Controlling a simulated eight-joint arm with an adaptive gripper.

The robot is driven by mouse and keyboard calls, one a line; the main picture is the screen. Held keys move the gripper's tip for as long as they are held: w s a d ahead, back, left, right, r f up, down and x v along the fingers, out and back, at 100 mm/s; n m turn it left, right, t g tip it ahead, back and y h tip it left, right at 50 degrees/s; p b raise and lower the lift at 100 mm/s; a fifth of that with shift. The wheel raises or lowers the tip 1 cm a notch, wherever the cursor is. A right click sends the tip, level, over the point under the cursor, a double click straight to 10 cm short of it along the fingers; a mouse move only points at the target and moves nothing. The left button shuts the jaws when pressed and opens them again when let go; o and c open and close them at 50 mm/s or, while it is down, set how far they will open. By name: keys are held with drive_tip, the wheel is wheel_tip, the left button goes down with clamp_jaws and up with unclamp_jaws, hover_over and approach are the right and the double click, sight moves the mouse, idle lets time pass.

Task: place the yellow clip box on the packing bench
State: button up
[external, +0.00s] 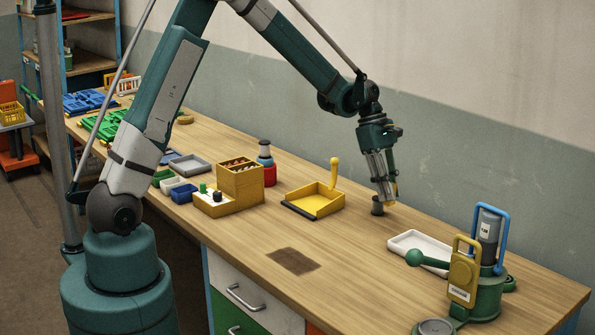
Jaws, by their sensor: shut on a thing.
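A yellow box (240,182) with an open top stands on the packing bench (350,265), left of the middle. Its compartments hold small reddish-brown pieces, too small to make out; it looks like the clip box. My gripper (383,203) points down over the right part of the bench, well to the right of that box. It is shut on a small dark grey cylinder (377,206), low at the bench surface. I cannot tell whether the cylinder touches the bench. A narrow yellow strip shows along the gripper's right side.
A yellow tray (317,203) with an upright handle lies left of my gripper. A white tray (418,246) and a green press (488,290) stand to the right. Small bins (178,190) sit left of the box. The bench front middle is clear around a dark patch (293,261).

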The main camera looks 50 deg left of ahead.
wheel_tip(320, 180, up, 11)
drive_tip(key=shift+r, duration=0.1)
drive_tip(key=shift+a+r, duration=0.1)
drive_tip(key=shift+a, duration=0.45)
drive_tip(key=s+a+n+t+y, duration=0.1)
drive_tip(key=s+a+n, duration=0.15)
drive_tip(key=a, duration=1.35)
drive_tip(key=s+a+n+t, duration=0.1)
drive_tip(key=s+a+n, duration=0.15)
drive_tip(key=a, duration=1.35)
drive_tip(key=s+a+n+t+y, duration=0.15)
drive_tip(key=a+n, duration=0.25)
drive_tip(key=a, duration=1.2)
drive_tip(key=s+a+n+y+p, duration=0.15)
drive_tip(key=s+a+n, duration=0.75)
drive_tip(key=s+a, duration=2.7)
drive_tip(key=s+a+x, duration=0.1)
drive_tip(key=a+x, duration=0.1)
drive_tip(key=x, duration=0.9)
drive_tip(key=shift+f+m+t+y, duration=0.3)
drive_tip(key=shift+f+t, duration=0.05)
drive_tip(key=shift+f, duration=0.05)
drive_tip(key=shift+a, duration=0.1)
